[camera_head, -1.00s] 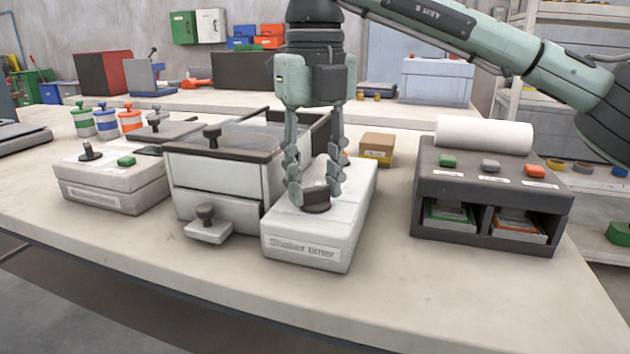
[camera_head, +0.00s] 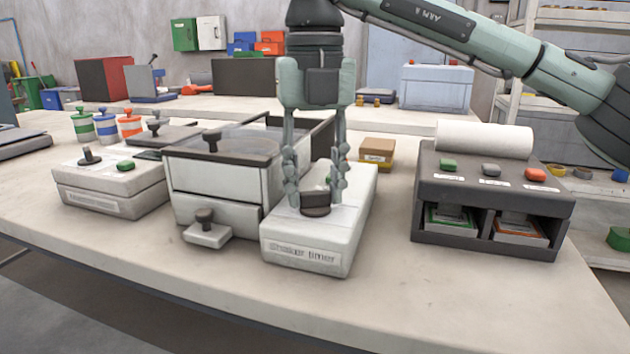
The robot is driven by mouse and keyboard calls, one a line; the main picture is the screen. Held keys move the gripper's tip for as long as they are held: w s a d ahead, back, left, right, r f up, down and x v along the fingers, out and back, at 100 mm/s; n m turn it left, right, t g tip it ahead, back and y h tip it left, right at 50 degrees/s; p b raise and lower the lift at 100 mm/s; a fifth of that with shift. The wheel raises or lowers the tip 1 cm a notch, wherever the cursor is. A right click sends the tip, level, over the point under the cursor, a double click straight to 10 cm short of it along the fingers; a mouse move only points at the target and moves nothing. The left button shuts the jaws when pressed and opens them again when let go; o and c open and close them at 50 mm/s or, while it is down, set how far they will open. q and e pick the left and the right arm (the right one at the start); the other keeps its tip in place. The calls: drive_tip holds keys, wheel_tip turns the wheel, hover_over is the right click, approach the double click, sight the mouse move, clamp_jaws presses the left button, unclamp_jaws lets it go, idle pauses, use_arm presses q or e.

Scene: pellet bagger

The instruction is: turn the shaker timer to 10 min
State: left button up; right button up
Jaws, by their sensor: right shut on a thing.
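The shaker timer (camera_head: 304,248) is a white box with a sloped top and a front label, standing at the middle of the table. Its dark round knob (camera_head: 316,204) sits on the top face. My right gripper (camera_head: 317,199) points straight down over the timer, its two fingers on either side of the knob and shut on it. The fingers partly cover the knob and the timer's top, and I cannot read any dial marks. My left gripper is not in view.
A white drawer unit (camera_head: 213,176) with a dark rim stands close to the timer's left. A dark grey dispenser (camera_head: 493,188) with three buttons and a paper roll stands to the right. A small cardboard box (camera_head: 377,149) is behind. The table front (camera_head: 400,306) is clear.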

sight(315, 191)
drive_tip(key=o, duration=1.2)
drive_tip(key=shift+c, duration=0.2)
drive_tip(key=shift+r, duration=0.1)
wheel_tip(315, 191, up, 12)
